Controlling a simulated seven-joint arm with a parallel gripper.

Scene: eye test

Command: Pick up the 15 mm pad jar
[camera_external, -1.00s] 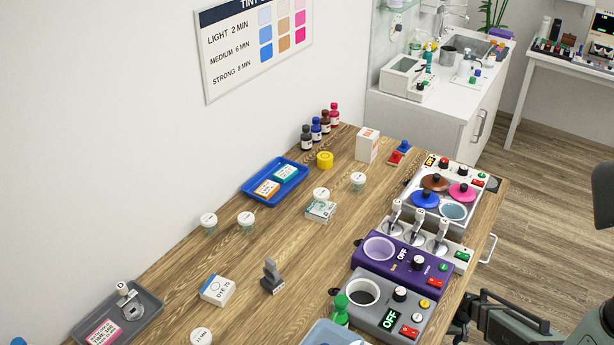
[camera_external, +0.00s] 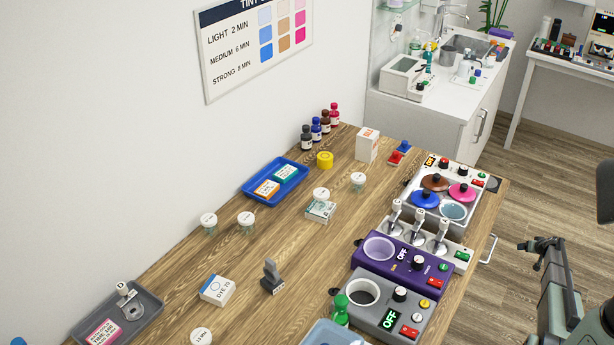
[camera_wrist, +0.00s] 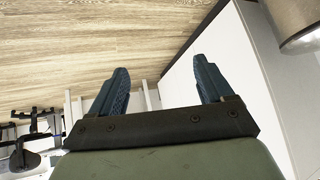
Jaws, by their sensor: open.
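Several small clear jars with white lids stand on the wooden table in the external view: a jar at the left (camera_external: 209,224), one beside it (camera_external: 246,223), a jar at the middle (camera_external: 321,196), one farther back (camera_external: 358,181) and one at the front edge of the picture (camera_external: 201,337). Their lid lettering is too small to tell which is the 15 mm pad jar. My gripper (camera_external: 538,243) is off the table's right side, apart from all jars. In the wrist view my gripper (camera_wrist: 160,72) has its fingers spread, with nothing between them; no jar shows there.
A purple warmer (camera_external: 402,262), a grey warmer (camera_external: 378,312) and a pot tray (camera_external: 408,205) line the table's right edge. A blue tray (camera_external: 252,190), a dye box (camera_external: 217,290) and a grey stand (camera_external: 271,277) sit among the jars. The table's middle is partly clear.

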